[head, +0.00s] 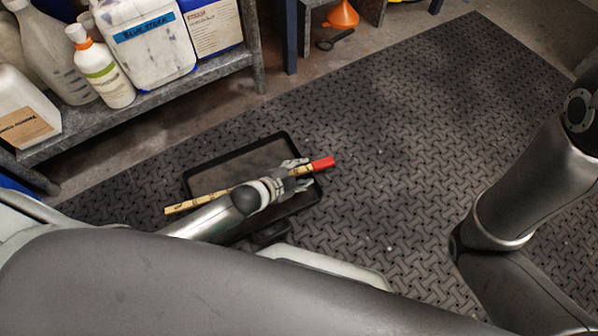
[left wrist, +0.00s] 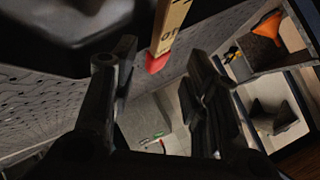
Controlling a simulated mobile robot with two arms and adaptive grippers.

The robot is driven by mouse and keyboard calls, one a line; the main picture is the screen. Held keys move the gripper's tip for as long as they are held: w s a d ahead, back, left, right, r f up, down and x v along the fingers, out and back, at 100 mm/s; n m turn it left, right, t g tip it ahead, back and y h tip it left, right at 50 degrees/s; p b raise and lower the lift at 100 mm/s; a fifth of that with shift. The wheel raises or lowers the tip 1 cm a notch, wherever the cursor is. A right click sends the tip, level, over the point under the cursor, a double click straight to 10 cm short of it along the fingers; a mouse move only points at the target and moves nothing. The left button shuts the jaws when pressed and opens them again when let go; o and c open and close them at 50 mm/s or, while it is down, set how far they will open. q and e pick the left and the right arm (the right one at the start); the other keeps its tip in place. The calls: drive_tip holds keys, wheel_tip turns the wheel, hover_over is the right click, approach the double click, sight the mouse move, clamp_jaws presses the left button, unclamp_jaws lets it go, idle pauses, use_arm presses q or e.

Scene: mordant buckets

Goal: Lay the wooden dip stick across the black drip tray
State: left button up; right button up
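The wooden dip stick (head: 187,205), pale yellow with dark marks and a red end, spans the black drip tray (head: 235,153) in the head view. Both its ends reach past the tray's sides. Whether it rests on the rims is hard to tell. My left gripper (head: 298,176) is over the tray's right side, its fingers on either side of the stick near the red end. In the left wrist view the stick (left wrist: 172,25) shows between the spread fingers (left wrist: 160,52), with gaps on both sides. The dark tray (left wrist: 60,25) is at upper left there. My right gripper is out of view.
A grey shelf (head: 150,118) with bottles and a white canister (head: 148,45) stands at upper left. An orange funnel (head: 342,15) is at the top. The patterned black mat (head: 410,120) is clear right of the tray. My right arm shows at right.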

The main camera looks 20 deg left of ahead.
use_arm(q)
drive_tip(key=shift+s+a, duration=0.1)
drive_tip(key=v, duration=1.1)
drive_tip(key=shift+s+r, duration=0.2)
drive_tip(key=shift+s, duration=0.1)
drive_tip(key=shift+a, duration=0.15)
